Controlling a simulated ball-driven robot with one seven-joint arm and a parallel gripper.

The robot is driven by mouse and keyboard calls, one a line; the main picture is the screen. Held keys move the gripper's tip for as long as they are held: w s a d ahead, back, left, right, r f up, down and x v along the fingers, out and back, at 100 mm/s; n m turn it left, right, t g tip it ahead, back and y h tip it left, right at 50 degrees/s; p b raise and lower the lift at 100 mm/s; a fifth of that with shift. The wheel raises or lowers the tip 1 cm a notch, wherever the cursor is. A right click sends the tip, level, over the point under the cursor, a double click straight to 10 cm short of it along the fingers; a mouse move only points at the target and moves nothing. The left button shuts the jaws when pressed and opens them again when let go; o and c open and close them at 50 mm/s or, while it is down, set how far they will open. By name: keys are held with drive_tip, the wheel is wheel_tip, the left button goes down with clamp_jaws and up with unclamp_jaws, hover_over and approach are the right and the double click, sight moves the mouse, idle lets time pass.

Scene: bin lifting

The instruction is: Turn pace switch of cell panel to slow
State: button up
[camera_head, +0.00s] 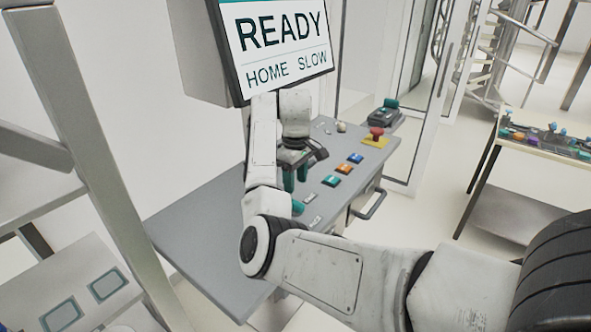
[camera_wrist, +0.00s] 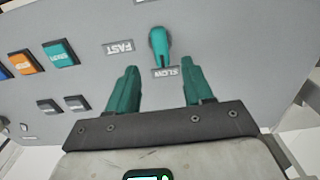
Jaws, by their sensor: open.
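The pace switch is a teal knob (camera_wrist: 160,44) on the grey cell panel (camera_wrist: 215,25). Its pointed end aims at the SLOW label (camera_wrist: 165,72), and the FAST label (camera_wrist: 118,47) is to its left. In the head view a teal piece that looks like the knob (camera_head: 298,206) shows beside my arm, partly hidden. My gripper (camera_wrist: 159,67) is open, its teal fingers apart on either side of the SLOW label, with nothing between them. The knob is beyond the fingertips, apart from them. In the head view my gripper (camera_head: 295,177) hangs over the panel (camera_head: 205,222).
A screen (camera_head: 275,40) above the panel reads READY, HOME, SLOW. Blue, orange and teal buttons (camera_head: 344,168) and a red emergency knob (camera_head: 376,133) are on the panel. A table (camera_head: 530,150) stands at right, with free floor between.

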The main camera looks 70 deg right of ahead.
drive_tip(key=shift+r, duration=1.6)
